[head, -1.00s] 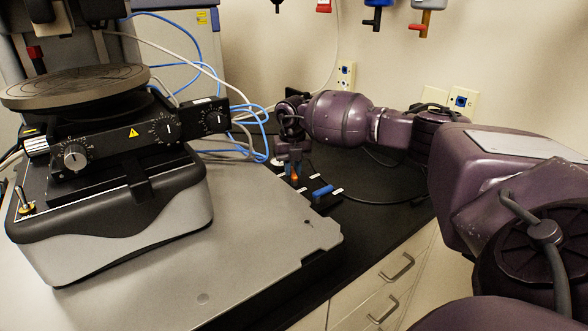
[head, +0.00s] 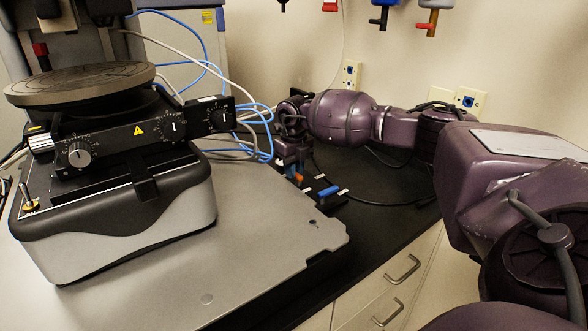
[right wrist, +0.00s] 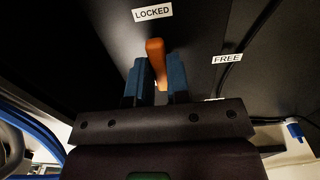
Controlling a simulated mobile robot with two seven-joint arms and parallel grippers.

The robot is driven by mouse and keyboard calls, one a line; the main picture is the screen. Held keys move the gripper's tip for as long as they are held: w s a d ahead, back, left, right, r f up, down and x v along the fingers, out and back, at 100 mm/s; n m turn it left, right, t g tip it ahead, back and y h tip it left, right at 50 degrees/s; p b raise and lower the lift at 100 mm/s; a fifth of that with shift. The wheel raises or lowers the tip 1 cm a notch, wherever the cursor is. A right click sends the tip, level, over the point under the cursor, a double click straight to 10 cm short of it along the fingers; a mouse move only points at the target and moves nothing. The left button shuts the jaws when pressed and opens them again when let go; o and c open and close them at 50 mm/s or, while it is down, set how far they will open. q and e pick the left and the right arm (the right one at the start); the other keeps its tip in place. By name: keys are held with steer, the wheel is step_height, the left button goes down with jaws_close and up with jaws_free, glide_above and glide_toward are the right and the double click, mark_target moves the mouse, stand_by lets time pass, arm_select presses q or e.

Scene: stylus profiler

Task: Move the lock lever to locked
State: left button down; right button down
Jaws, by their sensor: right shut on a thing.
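The orange lock lever (right wrist: 156,52) shows in the right wrist view between the two blue fingers of my right gripper (right wrist: 160,82), which is shut on it. Its free end points up toward the white LOCKED label (right wrist: 152,13), with a small gap between them. The FREE label (right wrist: 227,59) is to the right, away from the lever. In the head view the lever (head: 299,179) is a small orange spot below my right gripper (head: 290,168), mostly hidden by it. My left gripper is not in view.
A blue-handled lever (head: 328,191) sits just right of the orange one. The instrument (head: 120,215) with dials and a round stage stands at the left on a grey plate (head: 270,240). Blue and grey cables (head: 258,140) run behind. Black bench is open toward the right.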

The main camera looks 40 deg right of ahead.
steer(key=shift+r, duration=0.1)
steer(key=c, duration=1.1)
jaws_free()
step_height(320, 180, up, 11)
steer(key=shift+f+p, duration=0.1)
steer(key=shift+p, duration=0.25)
